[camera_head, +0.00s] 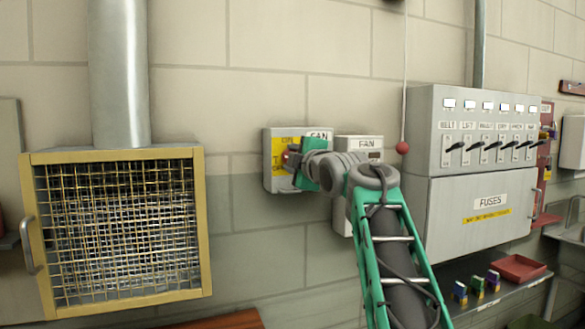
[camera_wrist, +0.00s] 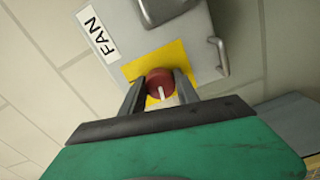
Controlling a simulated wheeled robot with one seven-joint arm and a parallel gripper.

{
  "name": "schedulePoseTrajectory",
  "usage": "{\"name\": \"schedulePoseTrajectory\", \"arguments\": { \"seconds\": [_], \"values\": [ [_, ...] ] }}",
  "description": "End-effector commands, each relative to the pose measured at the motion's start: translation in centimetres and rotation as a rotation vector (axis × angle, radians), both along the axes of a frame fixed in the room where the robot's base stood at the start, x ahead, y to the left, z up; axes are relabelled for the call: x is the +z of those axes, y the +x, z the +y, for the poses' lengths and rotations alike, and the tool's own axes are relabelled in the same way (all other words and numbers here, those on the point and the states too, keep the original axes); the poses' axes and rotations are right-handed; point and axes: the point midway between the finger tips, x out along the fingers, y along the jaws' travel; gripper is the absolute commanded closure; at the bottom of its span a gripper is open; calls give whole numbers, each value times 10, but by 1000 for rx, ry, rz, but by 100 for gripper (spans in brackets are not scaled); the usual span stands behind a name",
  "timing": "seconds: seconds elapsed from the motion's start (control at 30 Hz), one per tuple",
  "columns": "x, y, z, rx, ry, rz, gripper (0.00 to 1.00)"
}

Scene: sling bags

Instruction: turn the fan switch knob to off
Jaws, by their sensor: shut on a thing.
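The fan switch box (camera_head: 279,181) is a grey box on the wall with a yellow patch and a FAN label (camera_head: 319,135). In the wrist view the box (camera_wrist: 190,38) fills the upper middle, with its FAN label (camera_wrist: 97,36) at the left. The red knob (camera_wrist: 160,83) with a white pointer line sits on the yellow plate (camera_wrist: 172,60). My gripper (camera_wrist: 160,92) has one finger on each side of the knob and is shut on it. In the head view my gripper (camera_head: 293,160) reaches the box front, and the knob is mostly hidden.
A second FAN box (camera_head: 360,143) stands just right, partly behind my arm. A fuse cabinet with several switches (camera_head: 480,205) is farther right. A red ball on a cord (camera_head: 402,148) hangs between them. A yellow-framed mesh guard (camera_head: 120,225) is at the left.

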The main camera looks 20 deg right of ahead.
Motion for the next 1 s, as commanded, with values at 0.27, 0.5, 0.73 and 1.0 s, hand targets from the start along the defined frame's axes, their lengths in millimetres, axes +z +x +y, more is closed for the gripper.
{"name": "schedulePoseTrajectory", "arguments": {
  "seconds": [0.27, 0.5, 0.73, 1.0],
  "values": [
    [-2, 0, 0, 0, -155, 1, 100],
    [-1, 0, 0, 0, -214, 2, 100],
    [0, 0, 0, 0, -224, 2, 100],
    [0, 0, 0, 0, -224, 2, 59]
  ]
}}
